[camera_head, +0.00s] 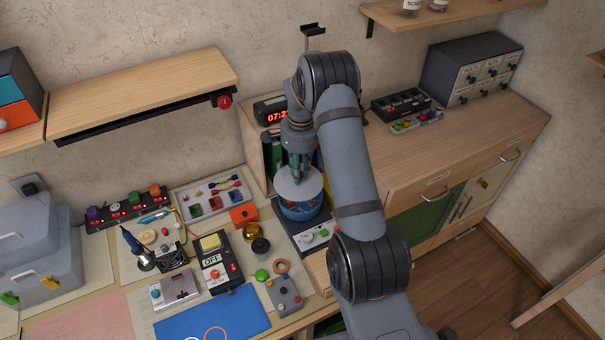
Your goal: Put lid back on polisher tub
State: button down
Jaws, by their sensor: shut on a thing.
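The polisher tub (302,212) is a blue round tub with brownish contents, standing on a grey polisher base (313,237) at the middle of the bench. The lid (299,187) is a pale grey disc just above the tub, covering part of its opening from this view. My gripper (299,172) points down and is shut on the lid at its middle. The lid looks slightly tilted, and the tub's far rim is hidden behind it. I cannot tell whether the lid's edge touches the tub.
A clock (271,112) stands behind my gripper. An orange box (244,214) and a dark, gold-topped jar (259,245) stand left of the tub. A shelf (150,85) overhangs at the left. The right-hand countertop (440,142) is largely clear at its front.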

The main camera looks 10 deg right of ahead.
aim_at(301, 184)
jog(key=shift+d+f+b, duration=0.2)
jog(key=shift+f+b, duration=0.15)
jog(key=shift+f, duration=0.4)
notch_tip(301, 184, down, 5)
jog(key=b, duration=0.3)
jog(key=shift+w+d+r, duration=0.1)
jog(key=shift+r, duration=0.1)
jog(key=shift+b, duration=0.6)
dwell(0.5)
jog(key=shift+f+b, duration=0.15)
jog(key=shift+b, duration=0.4)
dwell(0.9)
dwell(0.5)
jog(key=c, duration=1.5)
grip_release()
jog(key=o, duration=0.3)
